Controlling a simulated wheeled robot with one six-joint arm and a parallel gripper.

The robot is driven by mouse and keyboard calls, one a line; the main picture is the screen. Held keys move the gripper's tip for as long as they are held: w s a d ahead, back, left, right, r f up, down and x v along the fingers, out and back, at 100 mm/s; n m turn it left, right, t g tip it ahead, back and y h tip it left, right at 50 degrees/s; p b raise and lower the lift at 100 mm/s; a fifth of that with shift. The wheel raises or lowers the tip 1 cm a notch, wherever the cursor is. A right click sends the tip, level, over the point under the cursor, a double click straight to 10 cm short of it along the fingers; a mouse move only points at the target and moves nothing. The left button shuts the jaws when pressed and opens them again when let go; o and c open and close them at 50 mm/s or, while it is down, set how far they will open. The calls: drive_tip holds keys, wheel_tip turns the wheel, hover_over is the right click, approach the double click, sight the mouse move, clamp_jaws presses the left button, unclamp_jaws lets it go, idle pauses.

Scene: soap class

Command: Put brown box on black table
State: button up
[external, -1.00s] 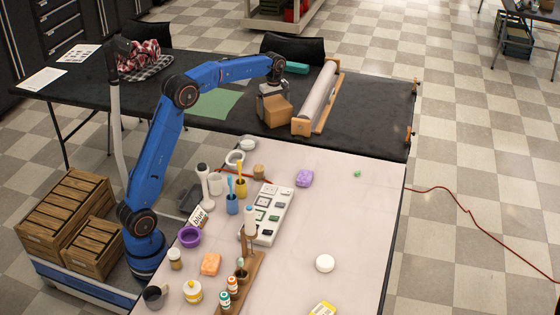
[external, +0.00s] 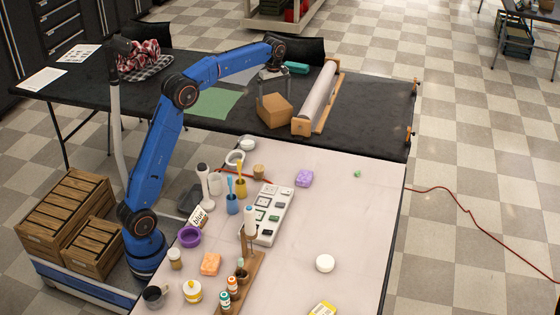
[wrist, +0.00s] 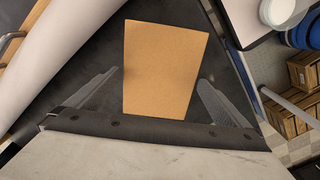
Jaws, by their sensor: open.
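The brown box (external: 275,111) rests on the black table (external: 370,112), just left of a large white roll. It also shows in the wrist view (wrist: 162,68) as a tan face between the two fingers. My gripper (external: 272,97) is open, with its fingers spread apart above and around the upper part of the box. In the wrist view my gripper (wrist: 160,92) shows dark gaps between each finger and the box.
The white roll (external: 318,95) in its wooden holder stands close to the box on the right. A green mat (external: 216,103) lies to the left and a teal case (external: 296,68) behind. The pale table (external: 350,210) in front holds several soaps and bottles.

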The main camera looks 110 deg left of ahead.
drive_tip(key=shift+r, duration=2.4)
drive_tip(key=shift+d, duration=0.1)
